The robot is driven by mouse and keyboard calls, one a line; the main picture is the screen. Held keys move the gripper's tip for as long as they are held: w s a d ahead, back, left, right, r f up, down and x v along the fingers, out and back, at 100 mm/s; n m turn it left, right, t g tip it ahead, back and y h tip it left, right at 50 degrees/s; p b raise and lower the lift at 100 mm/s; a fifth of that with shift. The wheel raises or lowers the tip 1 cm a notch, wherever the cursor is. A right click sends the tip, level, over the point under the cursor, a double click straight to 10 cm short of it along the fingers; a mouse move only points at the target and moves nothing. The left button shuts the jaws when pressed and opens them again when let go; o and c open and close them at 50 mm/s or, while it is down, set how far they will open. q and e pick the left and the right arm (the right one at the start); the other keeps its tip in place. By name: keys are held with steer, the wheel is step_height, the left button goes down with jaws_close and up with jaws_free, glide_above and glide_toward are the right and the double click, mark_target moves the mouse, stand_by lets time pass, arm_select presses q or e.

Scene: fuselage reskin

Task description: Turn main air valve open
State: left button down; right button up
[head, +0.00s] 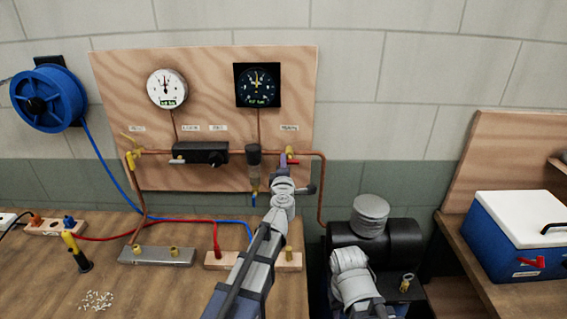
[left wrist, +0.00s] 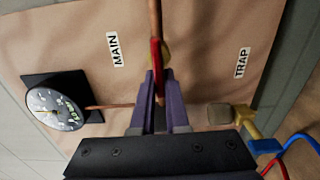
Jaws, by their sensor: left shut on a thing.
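The main air valve is a small yellow valve (head: 290,151) with a red lever, on the copper pipe at the board's right side, below a small label. In the left wrist view the red lever (left wrist: 156,52) lies roughly in line with the pipe, near the label MAIN (left wrist: 115,49). My left gripper (head: 284,168) is at the valve, its purple fingers (left wrist: 159,82) shut on the red lever from both sides. The fingers hide part of the lever and valve body.
The plywood board (head: 120,80) carries a white gauge (head: 167,89), a black gauge (head: 257,85), a black regulator block (head: 202,153) and a filter (head: 254,160). A label TRAP (left wrist: 242,62) is nearby. A black tank (head: 400,240) stands right of the bench; a blue cooler (head: 500,240) is further right.

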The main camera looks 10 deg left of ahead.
arm_select(q)
steer(key=c, duration=0.9)
jaws_free()
steer(key=s, duration=0.2)
steer(key=s+d, duration=0.1)
steer(key=s, duration=0.4)
steer(key=shift+s+d, duration=0.3)
steer(key=shift+s, duration=0.1)
